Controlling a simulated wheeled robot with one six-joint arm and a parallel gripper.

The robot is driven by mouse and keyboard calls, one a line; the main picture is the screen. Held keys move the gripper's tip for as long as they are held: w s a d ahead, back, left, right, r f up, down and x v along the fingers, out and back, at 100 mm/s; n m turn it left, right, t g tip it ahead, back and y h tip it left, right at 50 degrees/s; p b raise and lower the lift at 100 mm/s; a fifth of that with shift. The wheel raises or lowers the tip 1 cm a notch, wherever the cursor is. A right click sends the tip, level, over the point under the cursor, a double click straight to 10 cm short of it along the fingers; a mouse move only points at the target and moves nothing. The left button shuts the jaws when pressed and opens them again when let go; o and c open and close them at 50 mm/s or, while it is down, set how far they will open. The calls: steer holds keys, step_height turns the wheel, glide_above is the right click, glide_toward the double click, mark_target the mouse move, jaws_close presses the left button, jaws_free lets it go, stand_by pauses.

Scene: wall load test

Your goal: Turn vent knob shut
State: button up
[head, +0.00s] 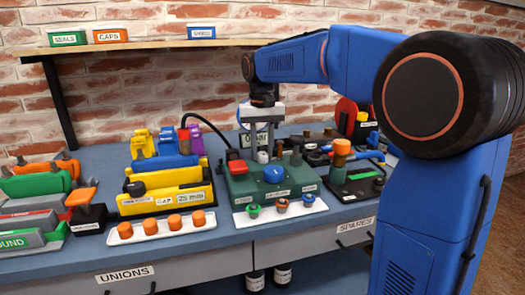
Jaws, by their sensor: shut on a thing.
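A green test block (240,188) stands on the blue-grey bench in the middle of the view. It carries a red part (237,168) at its left and a round blue knob (273,174) on its front. My gripper (262,156) points straight down over the back of the block. Its fingers are closed around a small pale knob (262,157), which seems to be the vent knob. The fingers partly hide this knob, and its turned angle cannot be told. The labels on the block are too small to read.
A white tray with small coloured fittings (282,205) lies in front of the block. A white strip with orange caps (175,221) and a yellow rack (165,200) stand to the left. A black fixture with an orange top (342,147) stands close on the right. A shelf (150,46) runs behind.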

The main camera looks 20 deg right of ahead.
mark_target(261, 154)
steer(key=o, duration=1.1)
steer(key=shift+c, duration=0.2)
steer(key=shift+r, duration=0.1)
step_height(261, 154, up, 17)
steer(key=shift+a, duration=0.2)
steer(key=shift+r, duration=0.1)
steer(key=s+d+f+n+t, duration=0.1)
steer(key=s+d+f, duration=0.2)
steer(key=s+f, duration=0.45)
steer(key=s+d+f+t, duration=0.15)
steer(key=s+f, duration=0.25)
steer(key=s, duration=0.6)
steer(key=s+d+f+n+t, duration=0.1)
steer(key=s+d+f+t, duration=0.1)
steer(key=s+f, duration=1.4)
step_height(261, 154, down, 4)
steer(key=shift+d+r, duration=0.2)
steer(key=shift+d, duration=0.3)
